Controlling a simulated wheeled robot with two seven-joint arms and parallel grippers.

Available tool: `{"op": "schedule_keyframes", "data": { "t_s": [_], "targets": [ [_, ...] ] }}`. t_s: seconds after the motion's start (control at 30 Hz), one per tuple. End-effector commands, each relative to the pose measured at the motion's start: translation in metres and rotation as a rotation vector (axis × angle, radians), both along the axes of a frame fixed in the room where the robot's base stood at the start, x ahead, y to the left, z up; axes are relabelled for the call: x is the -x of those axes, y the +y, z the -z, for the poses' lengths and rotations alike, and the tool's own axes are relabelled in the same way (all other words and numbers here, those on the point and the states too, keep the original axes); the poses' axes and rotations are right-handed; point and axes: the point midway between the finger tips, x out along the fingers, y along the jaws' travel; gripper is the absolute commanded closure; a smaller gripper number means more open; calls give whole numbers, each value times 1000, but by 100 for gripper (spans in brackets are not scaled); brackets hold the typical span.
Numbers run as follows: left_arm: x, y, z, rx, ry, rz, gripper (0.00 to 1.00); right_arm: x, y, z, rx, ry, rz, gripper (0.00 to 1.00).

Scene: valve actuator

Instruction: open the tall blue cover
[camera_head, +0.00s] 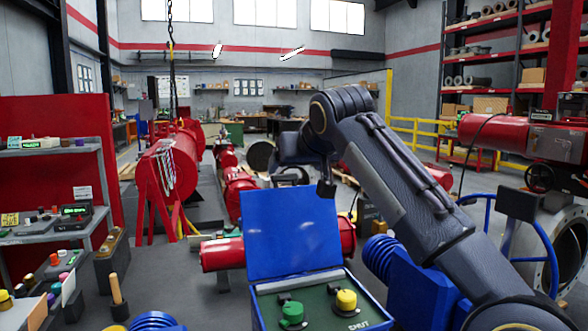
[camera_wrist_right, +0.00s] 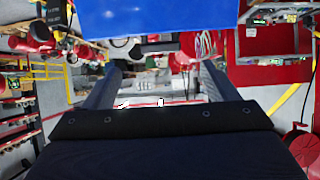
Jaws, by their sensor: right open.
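The tall blue cover (camera_head: 290,232) stands upright at the back of a blue box, raised off its opening. The box's dark green panel (camera_head: 318,306) is exposed, with a green knob (camera_head: 291,314) and a yellow knob (camera_head: 346,300). My right gripper (camera_head: 326,188) is at the cover's upper right corner. In the right wrist view the cover (camera_wrist_right: 160,16) fills the top, beyond the fingers of the open, empty gripper (camera_wrist_right: 162,68). I cannot tell whether a finger touches the cover. My left gripper is not in view.
A grey shelf (camera_head: 50,150) with small items stands at the left. A red cylinder (camera_head: 222,254) lies behind the box. A large grey flanged valve body with a blue handwheel (camera_head: 548,262) stands at the right. Open floor lies left of the box.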

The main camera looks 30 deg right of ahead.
Motion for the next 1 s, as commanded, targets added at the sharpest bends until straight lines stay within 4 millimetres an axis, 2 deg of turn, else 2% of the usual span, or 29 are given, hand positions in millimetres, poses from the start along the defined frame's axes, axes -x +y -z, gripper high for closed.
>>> {"op": "schedule_keyframes", "data": {
  "t_s": [0.1, 0.3, 1.0],
  "targets": [
    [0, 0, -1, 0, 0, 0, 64, 18, 5, -12, 0, -3, -2, 20],
    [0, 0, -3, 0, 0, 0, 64, 35, 9, -22, 0, -2, 0, 20],
    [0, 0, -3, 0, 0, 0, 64, 37, 9, -23, 0, -1, 0, 20]
  ]
}}
